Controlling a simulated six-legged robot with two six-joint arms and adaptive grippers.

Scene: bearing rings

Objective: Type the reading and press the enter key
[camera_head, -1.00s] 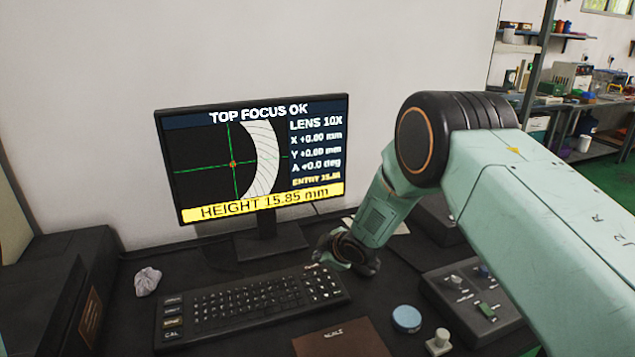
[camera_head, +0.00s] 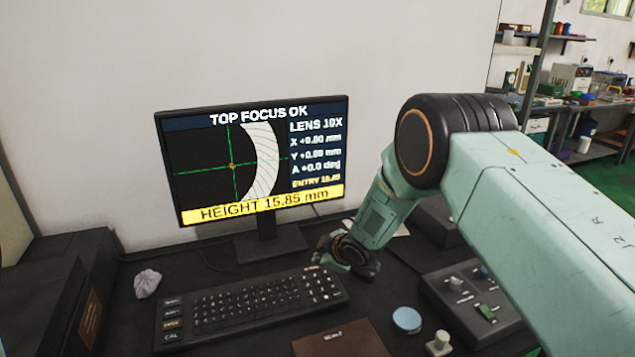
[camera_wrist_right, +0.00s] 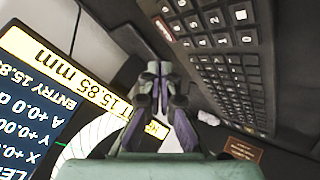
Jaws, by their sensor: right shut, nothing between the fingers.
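The monitor (camera_head: 163,170) shows "TOP FOCUS OK" and a yellow bar (camera_head: 262,205) reading "HEIGHT 15.85 mm". Key contact cannot be told. My left gripper is out of view.
A crumpled cloth (camera_head: 147,283) lies left of the keyboard. A brown card or folder (camera_head: 340,340), a blue round disc (camera_head: 406,319) and a small pale knob-like piece (camera_head: 438,343) are in front. A control box (camera_head: 470,303) stands at the right.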

